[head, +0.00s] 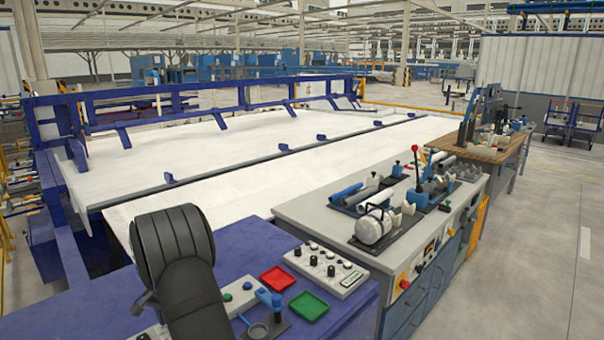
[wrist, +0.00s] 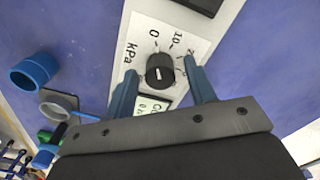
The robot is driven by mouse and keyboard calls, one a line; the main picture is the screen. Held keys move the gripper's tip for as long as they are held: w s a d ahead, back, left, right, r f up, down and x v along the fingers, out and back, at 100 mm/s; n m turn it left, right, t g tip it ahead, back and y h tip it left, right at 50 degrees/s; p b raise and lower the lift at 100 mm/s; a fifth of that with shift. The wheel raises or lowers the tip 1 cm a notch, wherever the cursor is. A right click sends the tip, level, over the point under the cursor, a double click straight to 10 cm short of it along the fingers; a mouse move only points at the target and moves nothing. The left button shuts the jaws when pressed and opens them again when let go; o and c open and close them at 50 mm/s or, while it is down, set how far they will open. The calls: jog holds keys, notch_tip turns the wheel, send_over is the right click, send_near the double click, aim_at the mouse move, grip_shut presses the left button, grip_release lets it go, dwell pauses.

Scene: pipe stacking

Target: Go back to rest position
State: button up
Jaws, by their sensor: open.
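In the wrist view, my gripper (wrist: 160,68) is open, with two blue-grey fingers spread on either side of a black knob (wrist: 160,72). The knob sits on a white panel (wrist: 185,22) marked "kPa". I cannot tell whether the fingers touch it. A blue cylindrical piece (wrist: 35,72) and a grey ring (wrist: 58,105) lie to the left, clear of the fingers. In the head view, my dark arm (head: 180,265) rises at the lower left, and the gripper itself is not seen there.
A white control box (head: 325,268), a red tray (head: 277,279) and a green tray (head: 308,307) sit on the blue bench beside my arm. A grey workbench (head: 310,215) with pipes and a red-knobbed lever stands to the right. A wide white table (head: 260,170) lies behind.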

jog(key=shift+m, duration=1.2)
jog(key=shift+o, duration=0.4)
jog(key=o, duration=1)
jog(key=s+a+r+m+t+y, duration=0.15)
jog(key=s+r, duration=0.35)
jog(key=r, duration=1)
jog(key=s+a+r+m, duration=0.1)
jog(key=s+r+m, duration=0.3)
jog(key=r, duration=1.2)
jog(key=shift+n, duration=0.45)
jog(key=f, duration=1)
jog(key=shift+w+a, duration=0.15)
jog(key=shift+a, duration=0.2)
jog(key=shift+r, duration=0.1)
jog(key=r, duration=0.6)
jog(key=s+d+r, duration=0.1)
jog(key=r, duration=0.2)
jog(key=shift+r, duration=0.4)
